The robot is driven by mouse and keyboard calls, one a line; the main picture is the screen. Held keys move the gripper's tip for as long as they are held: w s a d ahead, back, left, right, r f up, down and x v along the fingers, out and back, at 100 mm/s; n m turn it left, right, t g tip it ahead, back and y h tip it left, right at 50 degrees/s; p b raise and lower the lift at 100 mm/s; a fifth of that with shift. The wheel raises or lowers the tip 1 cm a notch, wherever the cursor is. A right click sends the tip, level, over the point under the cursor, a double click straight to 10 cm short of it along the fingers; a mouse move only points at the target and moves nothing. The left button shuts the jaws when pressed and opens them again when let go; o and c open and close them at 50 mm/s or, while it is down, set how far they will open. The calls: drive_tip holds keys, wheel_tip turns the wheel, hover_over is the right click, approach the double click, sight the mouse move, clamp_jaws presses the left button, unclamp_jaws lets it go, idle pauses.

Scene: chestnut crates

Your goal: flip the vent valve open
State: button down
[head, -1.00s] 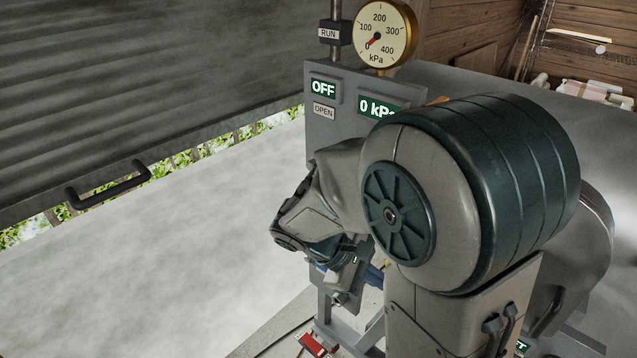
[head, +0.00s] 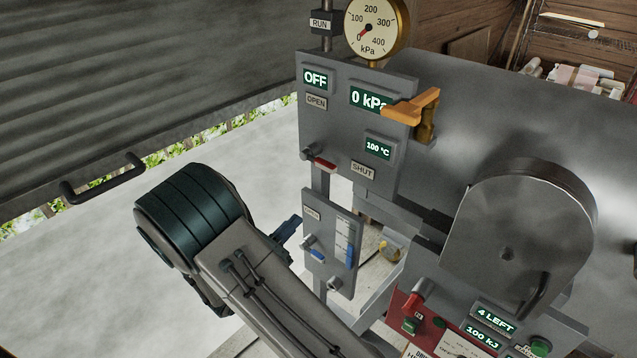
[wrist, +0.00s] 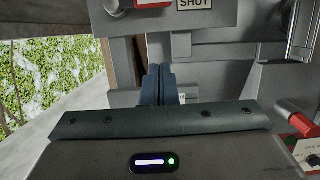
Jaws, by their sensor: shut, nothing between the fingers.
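A red-handled lever (head: 320,163) on the grey upper panel lies nearly level, pointing right from its pivot towards the SHUT label (head: 363,170). The OPEN label (head: 316,102) is above the pivot. I read no vent label, but this lever fits the valve. In the wrist view the red handle (wrist: 153,4) is at the top edge, beside the SHUT label. My gripper (head: 296,221) is left of and below the lever, apart from it. In the wrist view its blue fingers (wrist: 160,70) are together and empty, below the panel's bottom edge.
A lower panel (head: 325,272) with a blue-handled lever (head: 315,254) stands just right of my gripper. An orange handle (head: 415,108) juts out at the upper panel's right side. A metal drum (head: 515,235) stands at right. The gauge (head: 372,28) reads near zero.

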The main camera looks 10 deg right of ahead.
sight(318, 162)
drive_tip(key=w+d+r+p, duration=0.4)
drive_tip(key=w+d+r, duration=0.1)
drive_tip(key=d, duration=0.3)
drive_tip(key=shift+w+r, duration=0.3)
drive_tip(key=shift+r, duration=0.4)
drive_tip(key=shift+a, duration=0.1)
